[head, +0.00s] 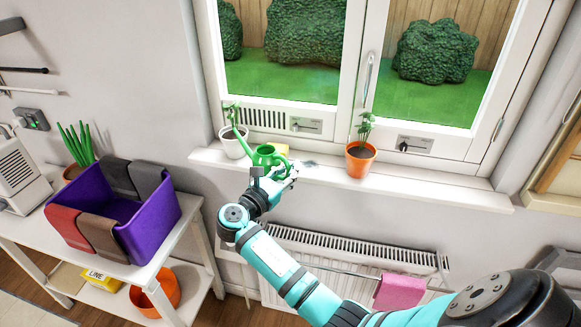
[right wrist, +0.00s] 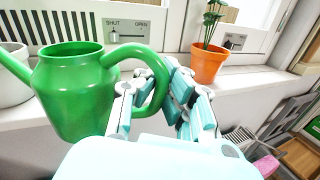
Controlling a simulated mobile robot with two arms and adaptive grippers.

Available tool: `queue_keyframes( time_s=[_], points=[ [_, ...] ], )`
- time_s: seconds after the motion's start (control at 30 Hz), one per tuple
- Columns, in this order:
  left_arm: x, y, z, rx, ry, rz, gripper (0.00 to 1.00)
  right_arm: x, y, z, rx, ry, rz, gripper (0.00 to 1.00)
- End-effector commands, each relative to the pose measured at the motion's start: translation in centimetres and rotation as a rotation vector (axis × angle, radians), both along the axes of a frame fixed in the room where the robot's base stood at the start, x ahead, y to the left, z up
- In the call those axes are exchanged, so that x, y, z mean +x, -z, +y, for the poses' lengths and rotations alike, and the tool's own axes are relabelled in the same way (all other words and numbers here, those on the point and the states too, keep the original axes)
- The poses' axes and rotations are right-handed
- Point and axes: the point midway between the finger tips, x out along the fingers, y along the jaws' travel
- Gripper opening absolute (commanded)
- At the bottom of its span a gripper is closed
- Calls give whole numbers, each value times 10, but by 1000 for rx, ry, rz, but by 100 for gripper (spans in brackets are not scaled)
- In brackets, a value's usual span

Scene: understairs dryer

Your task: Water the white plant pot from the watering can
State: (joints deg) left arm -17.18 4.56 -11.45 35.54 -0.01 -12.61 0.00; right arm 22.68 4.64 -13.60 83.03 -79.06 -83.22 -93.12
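The white plant pot (head: 234,147), with a small green plant, stands on the windowsill at the left. The green watering can (head: 266,157) is just right of it, upright, its spout reaching up and left in front of the pot's plant. My right gripper (head: 283,174) is at the can's handle side. In the right wrist view the can (right wrist: 75,95) fills the left side, with its curved handle between the fingers of my right gripper (right wrist: 155,95), which look closed around it. The white pot (right wrist: 12,80) is partly hidden behind the can. My left gripper is not in view.
An orange pot (head: 360,160) with a plant stands right on the sill (head: 440,186). A yellow object (head: 283,149) is partly hidden behind the can. A radiator (head: 350,250) with a pink cloth (head: 398,291) is below. A purple bin (head: 150,222) sits on a white table at left.

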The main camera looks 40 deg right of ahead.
Motion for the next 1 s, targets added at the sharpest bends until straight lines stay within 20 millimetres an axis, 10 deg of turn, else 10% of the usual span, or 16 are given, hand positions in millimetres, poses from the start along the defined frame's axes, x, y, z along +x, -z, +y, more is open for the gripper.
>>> queue_keyframes(
  time_s=[1.0],
  points=[
    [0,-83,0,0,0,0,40,-54,-40,63,0,0,-2,0]
  ],
)
